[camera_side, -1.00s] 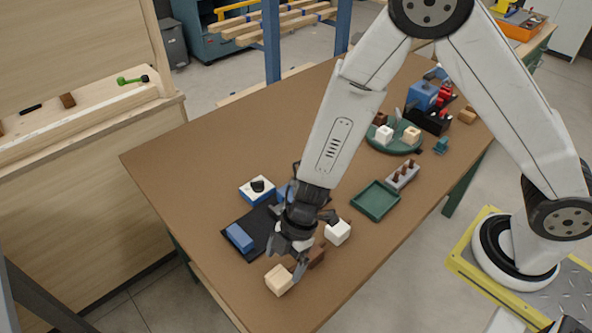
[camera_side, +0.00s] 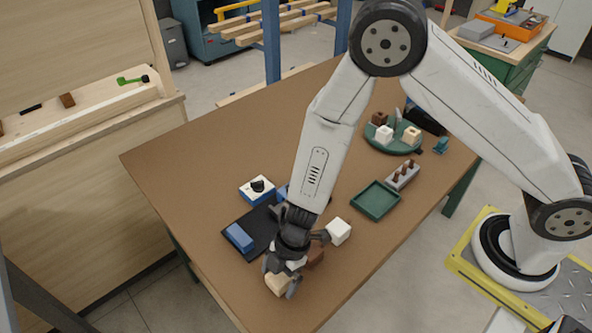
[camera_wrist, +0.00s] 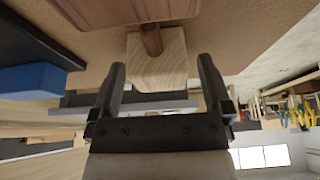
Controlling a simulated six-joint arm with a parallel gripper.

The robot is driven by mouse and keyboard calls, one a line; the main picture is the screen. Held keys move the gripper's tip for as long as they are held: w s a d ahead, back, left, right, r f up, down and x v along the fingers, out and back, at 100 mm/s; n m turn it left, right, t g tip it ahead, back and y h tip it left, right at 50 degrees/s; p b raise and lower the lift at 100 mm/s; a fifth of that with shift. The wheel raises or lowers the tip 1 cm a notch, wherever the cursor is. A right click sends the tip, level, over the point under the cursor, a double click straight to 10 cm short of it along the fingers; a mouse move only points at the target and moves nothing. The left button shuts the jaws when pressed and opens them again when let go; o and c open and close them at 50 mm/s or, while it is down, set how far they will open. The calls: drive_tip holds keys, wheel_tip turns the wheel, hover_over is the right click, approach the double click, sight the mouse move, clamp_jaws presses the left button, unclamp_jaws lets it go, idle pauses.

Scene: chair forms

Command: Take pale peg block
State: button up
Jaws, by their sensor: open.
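The pale peg block (camera_side: 277,284), a light wooden cube, is at the near edge of the table, partly hidden by my gripper (camera_side: 281,283). In the wrist view the pale block (camera_wrist: 170,75) has visible wood grain and a brown peg (camera_wrist: 151,40) on it. My gripper (camera_wrist: 161,68) is open, with one dark finger on each side of the block. The block lies at the fingertips, with a gap showing on each side. Nothing is clamped.
A brown block (camera_side: 316,257) and a white cube (camera_side: 338,231) stand close right of my gripper. A blue block (camera_side: 239,237) lies left on a black mat (camera_side: 254,255). A green tray (camera_side: 375,212) and grey peg holder (camera_side: 402,176) are farther right. The table's left is clear.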

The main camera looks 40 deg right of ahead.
sight(279, 276)
idle(0.5)
drive_tip(key=c, duration=1.3)
drive_tip(key=shift+o, duration=0.2)
drive_tip(key=shift+r, duration=4.95)
drive_tip(key=shift+w, duration=0.15)
